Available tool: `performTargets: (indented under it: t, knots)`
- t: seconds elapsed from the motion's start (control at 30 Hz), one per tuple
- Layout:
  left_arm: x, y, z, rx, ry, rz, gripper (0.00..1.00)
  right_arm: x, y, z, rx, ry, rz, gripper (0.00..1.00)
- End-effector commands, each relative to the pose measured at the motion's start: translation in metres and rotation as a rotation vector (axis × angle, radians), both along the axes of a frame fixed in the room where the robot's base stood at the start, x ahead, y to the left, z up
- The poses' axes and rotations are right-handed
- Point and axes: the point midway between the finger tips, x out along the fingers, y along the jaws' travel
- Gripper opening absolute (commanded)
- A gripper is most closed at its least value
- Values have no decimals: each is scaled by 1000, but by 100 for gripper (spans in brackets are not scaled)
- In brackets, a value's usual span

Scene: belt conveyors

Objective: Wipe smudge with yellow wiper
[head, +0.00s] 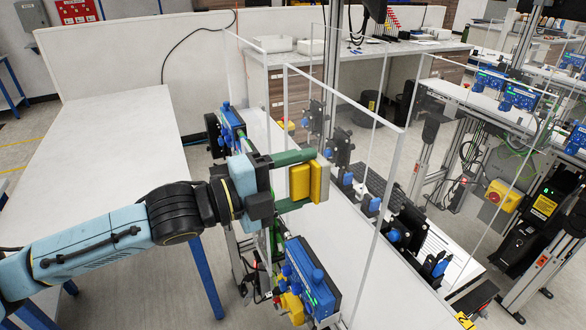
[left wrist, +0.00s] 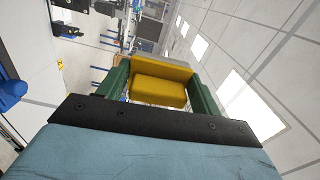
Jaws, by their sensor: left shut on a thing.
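My left gripper (head: 304,180) reaches in from the left in the head view, with its green fingers shut on the yellow wiper (head: 300,183). The wiper is a yellow block with a pale grey pad on its right side, facing a clear upright panel (head: 362,165). I cannot tell whether the pad touches the panel. In the left wrist view the yellow wiper (left wrist: 160,88) sits between the two green fingers, with a grey strip behind it. I cannot make out the smudge in either view. My right gripper is not in view.
Blue conveyor units (head: 312,282) stand below and behind the gripper along a white surface. A white table (head: 110,170) fills the left side. Black devices (head: 407,228) stand behind the clear panel.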

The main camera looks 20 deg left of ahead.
Motion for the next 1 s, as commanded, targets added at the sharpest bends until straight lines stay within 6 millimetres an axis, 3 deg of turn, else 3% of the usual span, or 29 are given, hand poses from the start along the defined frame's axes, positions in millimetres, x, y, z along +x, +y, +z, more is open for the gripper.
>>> performTargets:
  t: [0.7, 1.0]
  knots:
    - [-29, -37, 1, -4, 1, -4, 28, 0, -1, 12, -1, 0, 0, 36]
    - [-31, -37, 1, -3, -2, -3, 28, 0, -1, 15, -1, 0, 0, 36]
